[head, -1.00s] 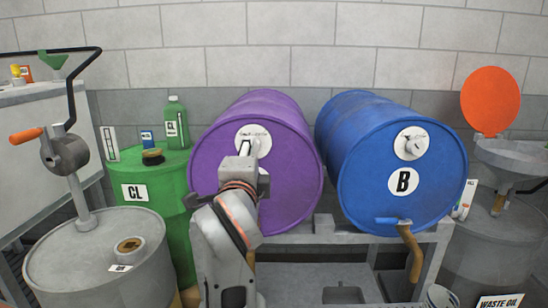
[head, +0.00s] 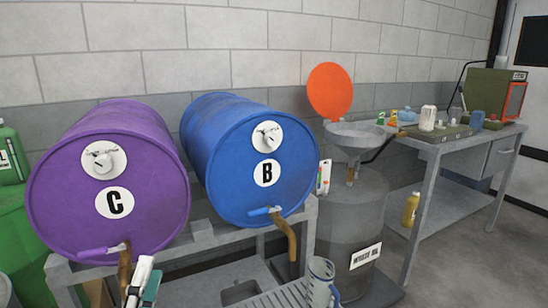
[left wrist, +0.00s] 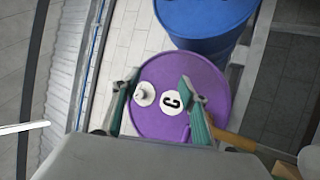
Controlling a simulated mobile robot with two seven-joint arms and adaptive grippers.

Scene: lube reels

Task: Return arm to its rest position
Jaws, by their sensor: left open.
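My left gripper (head: 146,278) shows at the bottom left in the head view, in front of the lower part of the purple drum marked C (head: 110,180). In the left wrist view, its two green fingers (left wrist: 158,82) are apart with nothing held between them. They point toward the purple drum (left wrist: 205,85), whose round white cap and C label show beyond the fingers. A gap from gripper to drum is hard to judge. My right gripper is not in view.
The blue drum marked B (head: 262,165) lies on the grey rack (head: 200,235) beside the purple drum. A clear jug (head: 320,282) stands near the rack's front. A waste oil drum with a funnel (head: 345,215) and a workbench (head: 440,150) are at the right.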

